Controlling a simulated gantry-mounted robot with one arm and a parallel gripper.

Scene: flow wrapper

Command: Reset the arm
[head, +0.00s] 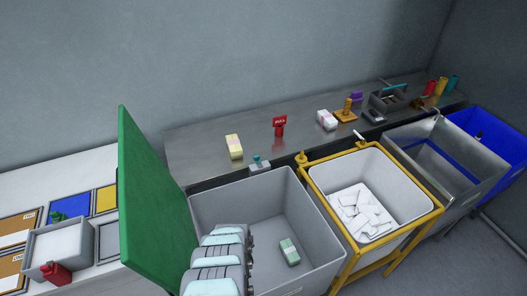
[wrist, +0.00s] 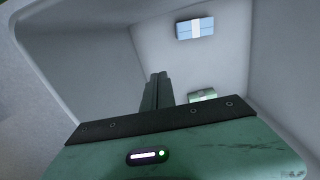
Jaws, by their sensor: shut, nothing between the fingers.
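My gripper (wrist: 155,92) shows in the wrist view with its two dark fingers shut together and nothing between them. It points into a grey bin (wrist: 95,62). Past the fingertips, a blue pack with a white band (wrist: 195,28) and a green pack with a pale band (wrist: 202,96) lie apart in the bin; the gripper body partly hides the green one. In the head view, one pale green pack (head: 289,251) lies on the floor of the large grey bin (head: 325,262). I cannot make out my gripper's fingers in the head view.
A tall green panel (head: 155,200) rises at the grey bin's left. A yellow-framed bin (head: 308,180) holding white papers stands to its right, then a metal bin (head: 480,180) and a blue bin (head: 495,132). A steel counter (head: 200,150) with small items runs behind.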

